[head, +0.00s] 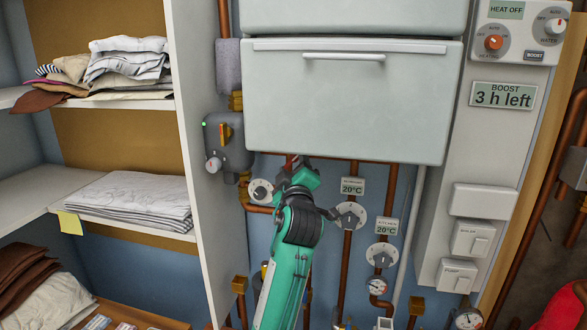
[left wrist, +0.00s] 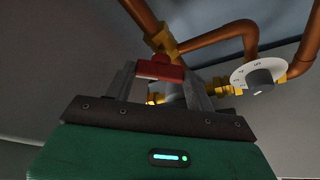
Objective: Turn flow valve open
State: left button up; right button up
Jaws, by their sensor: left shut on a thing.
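The flow valve shows as a red handle (left wrist: 160,71) on a brass and copper pipe fitting in the left wrist view. In the head view only a bit of red (head: 290,160) shows below the white cabinet, mostly hidden by my gripper. My left gripper (head: 300,172) reaches up to it from below. In the left wrist view, my left gripper's grey fingers (left wrist: 160,88) are on either side of the red handle and shut on it. How far the handle is turned is hard to tell. My right gripper is not in view.
The white cabinet (head: 345,100) hangs just above my gripper. A white dial (head: 260,192) sits close on the left, and more dials (head: 348,216) and copper pipes (head: 393,190) on the right. Shelves with folded linen (head: 135,195) stand at the left.

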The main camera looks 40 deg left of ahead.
pick_arm(q)
jog(key=m+t, duration=0.1)
jog(key=m, duration=0.2)
jog(key=m+t+h, duration=0.1)
jog(key=m, duration=0.2)
jog(key=m+t+h, duration=0.1)
jog(key=m, duration=0.2)
jog(key=shift+s+a+f+t, duration=0.15)
jog(key=shift+a+t, duration=0.1)
jog(key=shift+t, duration=0.15)
jog(key=shift+m+t+h, duration=0.6)
jog(key=shift+m+h, duration=0.6)
jog(key=shift+m, duration=1)
jog(key=shift+f+m, duration=0.1)
jog(key=shift+m, duration=0.2)
jog(key=o, duration=1)
jog(key=shift+s, duration=0.1)
